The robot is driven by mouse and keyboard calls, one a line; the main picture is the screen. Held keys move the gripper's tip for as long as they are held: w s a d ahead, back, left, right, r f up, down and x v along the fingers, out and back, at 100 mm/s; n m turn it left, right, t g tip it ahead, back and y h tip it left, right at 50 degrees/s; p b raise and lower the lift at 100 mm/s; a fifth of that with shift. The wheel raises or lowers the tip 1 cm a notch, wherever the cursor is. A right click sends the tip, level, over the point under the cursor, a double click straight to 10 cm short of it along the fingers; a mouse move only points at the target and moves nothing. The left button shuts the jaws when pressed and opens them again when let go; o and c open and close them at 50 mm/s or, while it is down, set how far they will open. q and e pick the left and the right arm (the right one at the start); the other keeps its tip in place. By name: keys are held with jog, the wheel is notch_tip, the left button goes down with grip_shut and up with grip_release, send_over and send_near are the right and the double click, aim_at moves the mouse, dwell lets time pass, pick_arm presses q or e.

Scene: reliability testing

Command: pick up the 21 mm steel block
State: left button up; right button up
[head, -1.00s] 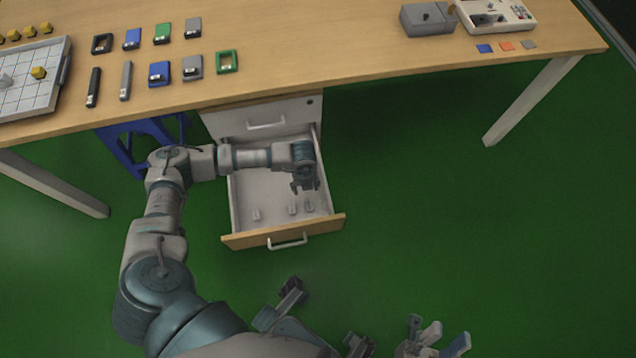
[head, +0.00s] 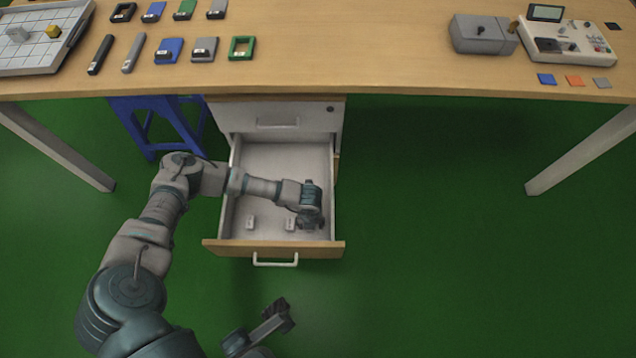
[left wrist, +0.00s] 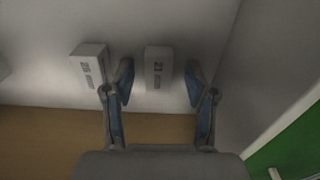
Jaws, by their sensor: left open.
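The 21 mm steel block (left wrist: 158,66) is a small light-grey block marked 21 in the left wrist view. It lies on the drawer floor close to the drawer's front wall. My left gripper (left wrist: 159,84) is open, with one finger on each side of this block and a visible gap at both sides. In the head view my left gripper (head: 311,225) points down into the open drawer near its right front corner and hides that block.
A second marked block (left wrist: 88,63) lies left of the left finger; in the head view, blocks (head: 290,224) and (head: 250,222) lie left of the gripper. The open drawer (head: 220,246) has walls around the gripper. The wooden table (head: 400,75) stands above and behind.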

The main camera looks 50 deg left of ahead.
pick_arm(q)
jog(key=shift+r, duration=0.2)
jog(key=shift+a+f, duration=0.2)
jog(key=shift+a, duration=0.1)
grip_shut()
jog(key=shift+d, duration=0.1)
